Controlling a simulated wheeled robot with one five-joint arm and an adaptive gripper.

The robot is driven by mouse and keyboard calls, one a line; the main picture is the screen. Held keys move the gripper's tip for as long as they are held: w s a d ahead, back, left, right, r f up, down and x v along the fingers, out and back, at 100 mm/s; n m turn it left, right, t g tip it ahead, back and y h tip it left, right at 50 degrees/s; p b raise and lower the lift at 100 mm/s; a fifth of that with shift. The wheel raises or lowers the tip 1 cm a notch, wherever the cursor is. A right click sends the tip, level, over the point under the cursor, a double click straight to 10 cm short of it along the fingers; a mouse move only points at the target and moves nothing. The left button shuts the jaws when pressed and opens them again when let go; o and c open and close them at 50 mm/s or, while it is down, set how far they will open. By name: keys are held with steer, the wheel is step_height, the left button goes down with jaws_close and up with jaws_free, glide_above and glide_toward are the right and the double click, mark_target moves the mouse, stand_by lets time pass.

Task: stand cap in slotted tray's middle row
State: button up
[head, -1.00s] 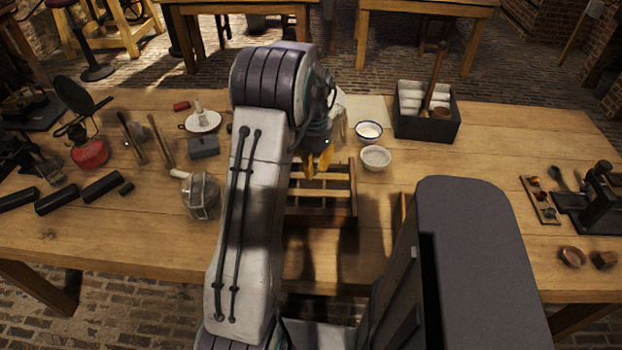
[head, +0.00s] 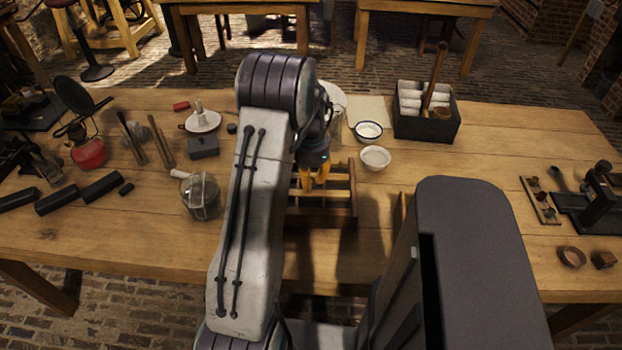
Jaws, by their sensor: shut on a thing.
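The slotted tray (head: 353,208) is a wooden frame with crossbars on the table, partly hidden behind my arm on its left side. My gripper (head: 314,186) has orange fingers and points down over the tray's back to middle part. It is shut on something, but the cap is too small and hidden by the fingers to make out. I cannot tell which row the fingertips are over, or whether the held thing touches the tray.
A white bowl (head: 375,158) and a blue-rimmed bowl (head: 368,131) stand right of the tray's back. A dark box (head: 427,125) with white rolls stands further right. A glass jar (head: 201,197) stands left of my arm. Table right of the tray is partly free.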

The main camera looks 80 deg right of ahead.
steer(key=shift+a+f+b, duration=0.1)
steer(key=shift+f+b, duration=0.25)
steer(key=shift+f, duration=0.2)
jaws_close()
steer(key=o, duration=0.8)
jaws_free()
steer(key=shift+a+f, duration=0.1)
steer(key=shift+f, duration=0.05)
steer(key=r, duration=0.6)
steer(key=r+p, duration=0.1)
steer(key=r, duration=0.6)
steer(key=shift+d+r, duration=0.2)
steer(key=shift+r, duration=0.1)
